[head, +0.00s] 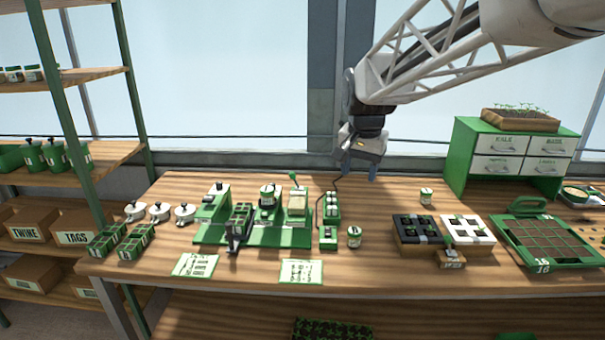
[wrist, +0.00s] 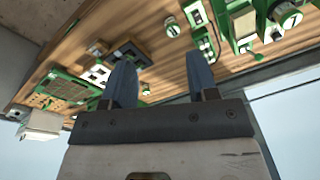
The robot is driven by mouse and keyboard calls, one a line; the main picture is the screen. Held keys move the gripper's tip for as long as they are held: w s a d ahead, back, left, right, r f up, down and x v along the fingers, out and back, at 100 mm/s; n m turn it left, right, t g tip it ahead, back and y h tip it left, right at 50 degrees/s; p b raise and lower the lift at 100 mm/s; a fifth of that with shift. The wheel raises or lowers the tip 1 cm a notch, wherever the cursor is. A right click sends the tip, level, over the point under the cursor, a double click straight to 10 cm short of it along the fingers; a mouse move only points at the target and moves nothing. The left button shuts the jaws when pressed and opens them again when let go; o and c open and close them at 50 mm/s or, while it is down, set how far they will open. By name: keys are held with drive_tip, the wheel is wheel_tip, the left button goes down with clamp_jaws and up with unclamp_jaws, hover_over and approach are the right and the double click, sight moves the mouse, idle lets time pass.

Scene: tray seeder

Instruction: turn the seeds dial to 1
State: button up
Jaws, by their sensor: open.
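The tray seeder, a green base (head: 285,238) with several white-and-green units on it, stands at the middle of the bench. A round white-and-green unit with a dark top (head: 267,197) is at its middle back. I cannot tell for sure which part is the seeds dial, and no number or pointer is readable. In the wrist view part of the seeder shows at the top right (wrist: 243,22). My gripper (head: 358,170) is above the back edge of the bench, right of and behind the seeder, touching nothing. In the wrist view its two blue-grey fingers (wrist: 161,78) are apart and empty.
A small jar (head: 354,238) stands right of the seeder. Black and white cell trays (head: 418,252), a green gridded tray (head: 548,240) and a green drawer cabinet (head: 460,165) are farther right. White lidded pots (head: 160,211) stand at left. Two cards (head: 300,272) lie in front.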

drive_tip(key=w+a+f+m, duration=0.1)
drive_tip(key=w+a+f, duration=0.1)
drive_tip(key=w+a, duration=0.55)
drive_tip(key=w+a+f+m, duration=0.2)
drive_tip(key=w+a, duration=0.2)
drive_tip(key=w, duration=0.7)
drive_tip(key=m+g, duration=0.1)
drive_tip(key=m, duration=0.1)
hover_over(272, 184)
drive_tip(key=f, duration=1)
drive_tip(key=shift+s+d+f, duration=0.1)
drive_tip(key=shift+d+f, duration=0.1)
drive_tip(key=shift+f, duration=0.2)
drive_tip(key=shift+a+f, duration=0.25)
drive_tip(key=shift+f, duration=0.1)
drive_tip(key=shift+f, duration=3.75)
drive_tip(key=c, duration=0.9)
